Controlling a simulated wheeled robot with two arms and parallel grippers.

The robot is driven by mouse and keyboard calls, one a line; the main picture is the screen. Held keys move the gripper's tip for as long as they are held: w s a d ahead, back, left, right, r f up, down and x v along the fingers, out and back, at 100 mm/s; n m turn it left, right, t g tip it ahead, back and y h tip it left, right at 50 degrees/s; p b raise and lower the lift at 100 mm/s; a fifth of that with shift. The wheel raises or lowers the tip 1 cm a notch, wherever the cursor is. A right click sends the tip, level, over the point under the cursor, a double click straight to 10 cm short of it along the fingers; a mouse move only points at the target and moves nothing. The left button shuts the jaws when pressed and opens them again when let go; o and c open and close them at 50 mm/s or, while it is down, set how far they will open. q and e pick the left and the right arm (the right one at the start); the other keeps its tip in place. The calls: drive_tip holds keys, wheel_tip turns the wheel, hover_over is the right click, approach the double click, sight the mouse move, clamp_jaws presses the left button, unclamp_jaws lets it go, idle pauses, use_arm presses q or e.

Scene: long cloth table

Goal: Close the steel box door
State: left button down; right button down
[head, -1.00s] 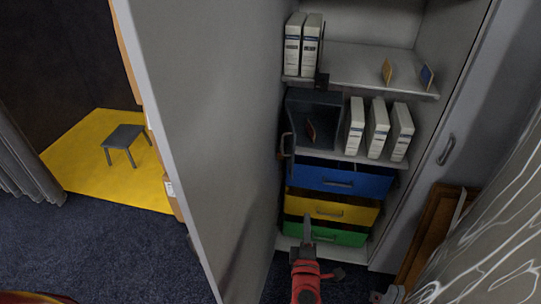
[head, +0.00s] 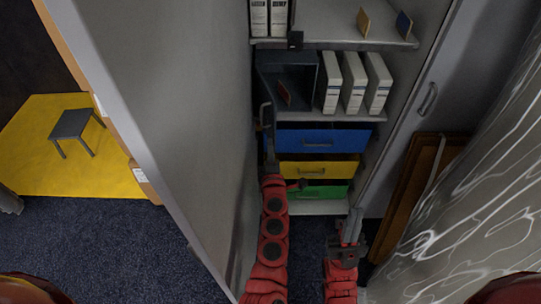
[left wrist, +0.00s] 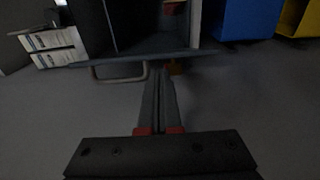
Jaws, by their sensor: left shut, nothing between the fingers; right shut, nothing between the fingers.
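The dark steel box (head: 303,72) stands open-fronted on the middle shelf, with a small brown item (head: 284,93) inside. Its door is swung out to the left and shows almost edge-on, with a metal handle (head: 264,114). In the left wrist view the door (left wrist: 190,55) is a thin grey edge, with the handle (left wrist: 120,76) left of my fingertips. My left gripper (head: 270,158) is shut and empty, close by the door just below the handle; I cannot tell whether it touches. My right gripper (head: 354,222) is shut and empty, lower right, in front of the cabinet.
A tall cabinet door (head: 170,110) stands open on the left. White binders (head: 353,85) stand right of the box. Blue (head: 325,139), yellow (head: 318,170) and green drawers are below. A brown wooden board (head: 420,185) leans at the right.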

use_arm(q)
drive_tip(key=shift+w+a, duration=0.1)
drive_tip(key=shift+w, duration=0.75)
